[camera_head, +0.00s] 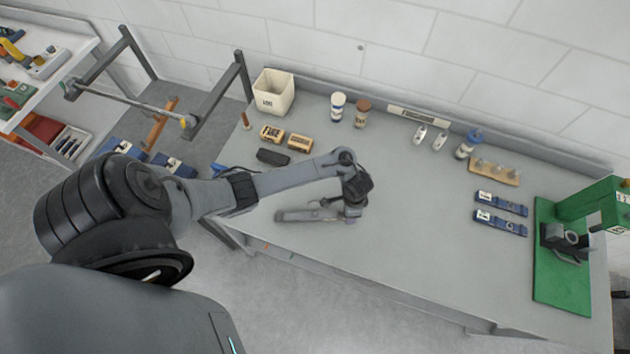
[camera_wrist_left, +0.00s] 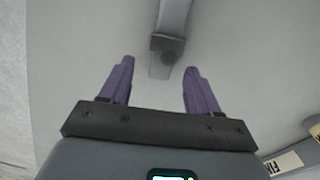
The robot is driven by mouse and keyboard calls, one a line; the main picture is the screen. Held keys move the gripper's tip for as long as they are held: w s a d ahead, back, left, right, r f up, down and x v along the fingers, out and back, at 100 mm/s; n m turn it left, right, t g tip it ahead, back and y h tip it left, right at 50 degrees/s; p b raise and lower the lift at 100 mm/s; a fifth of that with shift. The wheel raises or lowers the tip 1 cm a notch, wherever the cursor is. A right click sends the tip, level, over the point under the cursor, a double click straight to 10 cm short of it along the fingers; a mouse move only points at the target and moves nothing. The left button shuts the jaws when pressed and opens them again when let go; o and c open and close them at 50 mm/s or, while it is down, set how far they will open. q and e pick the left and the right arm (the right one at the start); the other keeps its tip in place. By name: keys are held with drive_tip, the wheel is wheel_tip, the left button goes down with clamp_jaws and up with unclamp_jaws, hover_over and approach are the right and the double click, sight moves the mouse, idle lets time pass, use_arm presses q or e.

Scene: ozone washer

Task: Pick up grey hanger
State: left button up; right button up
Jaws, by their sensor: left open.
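The grey hanger, as I take it, is the long grey bar (camera_head: 295,216) lying near the front edge of the workbench in the head view. In the left wrist view it is a grey bar (camera_wrist_left: 173,18) with a darker block near its close end. In the head view my forearm and wrist partly cover the bar's right end. My right gripper is not in view.
The grey workbench (camera_head: 420,230) is clear right of the gripper. A white bin (camera_head: 273,92) and jars stand along the back. Blue tools (camera_head: 500,222) and a green press (camera_head: 560,255) are at the right.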

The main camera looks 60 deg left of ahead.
use_arm(q)
drive_tip(key=f+b, duration=0.1)
drive_tip(key=f, duration=0.2)
drive_tip(key=shift+a+f, duration=0.15)
drive_tip(key=shift+a, duration=0.05)
drive_tip(key=shift+c, duration=0.4)
clamp_jaws()
